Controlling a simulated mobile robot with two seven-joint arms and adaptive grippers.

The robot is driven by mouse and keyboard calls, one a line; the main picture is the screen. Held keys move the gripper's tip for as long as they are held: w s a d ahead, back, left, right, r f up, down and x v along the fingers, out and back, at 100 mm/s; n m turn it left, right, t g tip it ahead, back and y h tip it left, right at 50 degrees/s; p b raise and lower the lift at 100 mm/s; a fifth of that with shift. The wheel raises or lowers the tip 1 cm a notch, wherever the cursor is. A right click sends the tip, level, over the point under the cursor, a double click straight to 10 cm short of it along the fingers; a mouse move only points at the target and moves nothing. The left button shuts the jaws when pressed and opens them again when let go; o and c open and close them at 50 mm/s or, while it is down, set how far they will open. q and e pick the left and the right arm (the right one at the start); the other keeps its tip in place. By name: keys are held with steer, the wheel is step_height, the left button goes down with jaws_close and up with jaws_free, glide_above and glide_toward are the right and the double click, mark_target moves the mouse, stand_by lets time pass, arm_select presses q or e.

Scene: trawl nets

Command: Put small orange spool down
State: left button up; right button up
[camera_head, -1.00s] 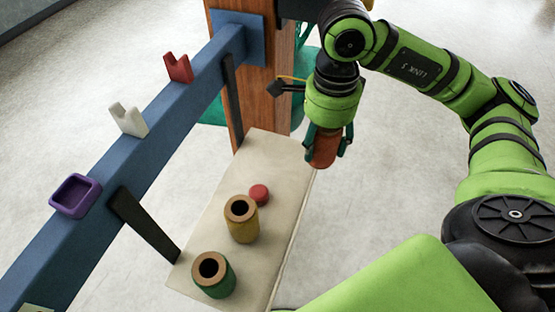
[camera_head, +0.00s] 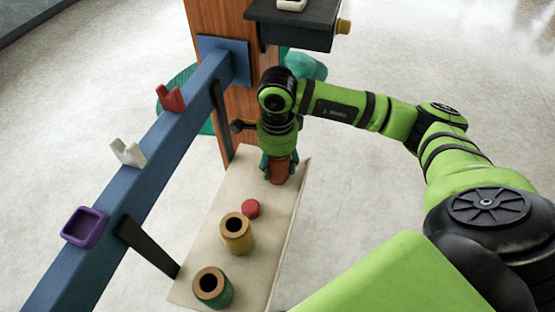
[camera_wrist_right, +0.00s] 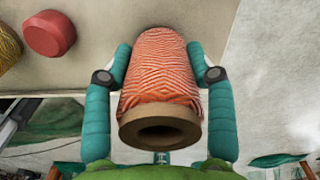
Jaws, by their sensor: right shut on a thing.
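The small orange spool (camera_head: 280,171) is in my right gripper (camera_head: 278,164), over the far right part of the cream board in the head view. In the right wrist view the orange spool (camera_wrist_right: 160,80) shows its wound thread and brown hollow end, with a teal finger of my right gripper (camera_wrist_right: 160,75) on each side. The gripper is shut on it. The spool looks upright and low over the board; I cannot tell whether it touches. My left gripper is not in view.
The cream board (camera_head: 218,197) carries a yellow spool (camera_head: 237,238), a green spool (camera_head: 213,290) and a red round piece (camera_head: 251,208). A blue beam (camera_head: 140,175) with red, white and purple holders runs along the left. A wooden post (camera_head: 243,130) stands behind.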

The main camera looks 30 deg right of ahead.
steer(key=shift+f, duration=0.2)
steer(key=o, duration=1.4)
steer(key=shift+c, duration=0.2)
steer(key=shift+r, duration=0.15)
steer(key=shift+r, duration=0.35)
step_height(320, 180, up, 12)
steer(key=p, duration=0.6)
steer(key=shift+f, duration=0.25)
